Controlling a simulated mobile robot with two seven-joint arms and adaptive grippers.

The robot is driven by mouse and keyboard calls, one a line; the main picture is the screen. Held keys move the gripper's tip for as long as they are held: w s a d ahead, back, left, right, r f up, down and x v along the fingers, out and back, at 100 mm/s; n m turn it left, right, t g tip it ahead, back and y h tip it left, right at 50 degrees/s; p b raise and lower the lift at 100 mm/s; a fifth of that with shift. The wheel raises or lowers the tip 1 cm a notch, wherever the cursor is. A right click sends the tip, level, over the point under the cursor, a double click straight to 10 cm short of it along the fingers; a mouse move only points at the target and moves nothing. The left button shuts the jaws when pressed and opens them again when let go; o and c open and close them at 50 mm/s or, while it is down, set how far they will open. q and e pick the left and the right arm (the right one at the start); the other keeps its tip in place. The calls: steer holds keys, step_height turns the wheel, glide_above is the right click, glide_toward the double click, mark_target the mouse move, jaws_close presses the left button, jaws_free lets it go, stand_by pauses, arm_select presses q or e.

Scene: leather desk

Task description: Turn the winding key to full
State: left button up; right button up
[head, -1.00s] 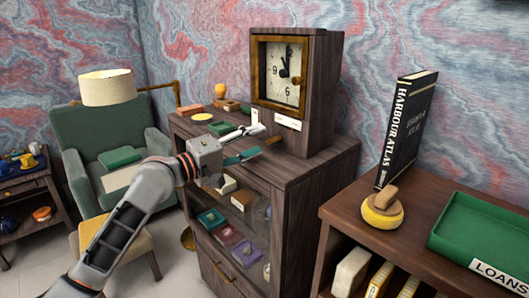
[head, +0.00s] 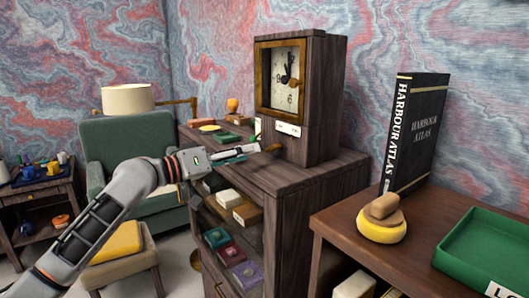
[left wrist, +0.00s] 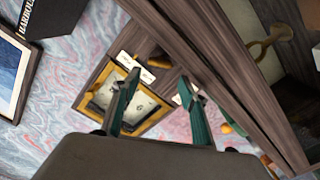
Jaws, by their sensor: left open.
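The wooden clock (head: 325,100) stands on the cabinet, with a brass-framed dial and a small label plate (head: 288,130) below it. A brown knob-like part (head: 292,83) sits at the right of the dial; I cannot tell if it is the winding key. A small brown piece (head: 273,148) shows just beyond my fingertips in the head view. My left gripper (head: 248,147) is open and empty, low in front of the clock. In the left wrist view its teal-padded fingers (left wrist: 158,82) are spread, with the clock frame (left wrist: 92,88) behind the left finger. My right gripper is out of view.
Boxes lie on the cabinet top (head: 300,177) behind my gripper, and several more are on the shelves below. At right, a wooden shelf unit (head: 340,218) carries an upright atlas (head: 415,130), a yellow round object (head: 381,226) and a green tray (head: 500,250). An armchair (head: 115,140) stands behind my arm.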

mark_target(268, 148)
arm_select(q)
steer(key=x, duration=0.7)
steer(key=shift+d+b, duration=0.1)
steer(key=shift+b, duration=0.25)
steer(key=shift+f, duration=0.1)
steer(key=c, duration=0.8)
